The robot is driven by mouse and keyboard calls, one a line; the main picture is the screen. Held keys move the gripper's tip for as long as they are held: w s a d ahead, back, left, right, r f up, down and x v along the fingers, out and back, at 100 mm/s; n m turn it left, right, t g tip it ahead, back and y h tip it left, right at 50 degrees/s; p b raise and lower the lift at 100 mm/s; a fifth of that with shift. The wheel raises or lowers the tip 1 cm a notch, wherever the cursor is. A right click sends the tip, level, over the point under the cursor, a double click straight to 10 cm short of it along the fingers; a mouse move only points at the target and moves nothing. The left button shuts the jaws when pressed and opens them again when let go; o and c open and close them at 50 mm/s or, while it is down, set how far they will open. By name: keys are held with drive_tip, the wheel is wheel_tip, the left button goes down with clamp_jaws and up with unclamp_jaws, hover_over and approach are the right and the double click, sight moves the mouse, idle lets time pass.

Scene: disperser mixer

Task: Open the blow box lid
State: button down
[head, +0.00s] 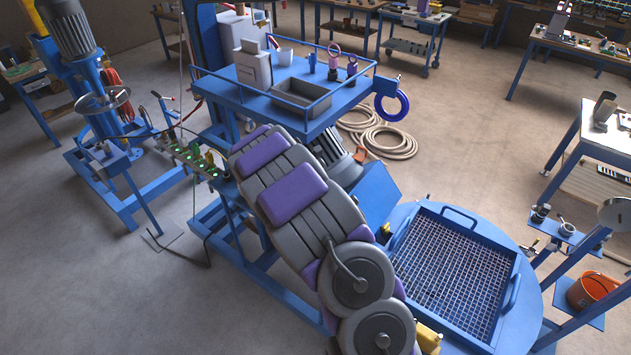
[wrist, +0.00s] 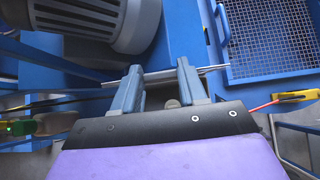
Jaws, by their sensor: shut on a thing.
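The blue box (head: 377,193) with a flat sloping top stands beside the grey motor, right of my arm in the head view. I take it for the blow box; its lid seam cannot be made out. In the wrist view a blue panel (wrist: 184,35) lies beyond my fingers. A thin silver bar (wrist: 160,75) runs across in front of this panel. My gripper (wrist: 158,70) has its two fingers apart, with the bar passing between them, and is shut on the bar. The arm hides my gripper in the head view.
A ribbed grey motor (wrist: 105,22) is close on the left. A mesh tray (head: 455,265) with raised blue handles lies to the right. A railed blue platform (head: 290,85) stands behind. A yellow-handled tool (wrist: 294,97) shows at the wrist view's right.

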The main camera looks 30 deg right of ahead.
drive_tip(key=shift+w+d+r, duration=0.1)
drive_tip(key=shift+w+d, duration=0.1)
drive_tip(key=shift+d, duration=0.05)
idle(0.4)
drive_tip(key=c, duration=0.6)
unclamp_jaws()
drive_tip(key=shift+d, duration=0.1)
drive_tip(key=b+v, duration=0.1)
drive_tip(key=v, duration=1.6)
drive_tip(key=shift+a, duration=0.25)
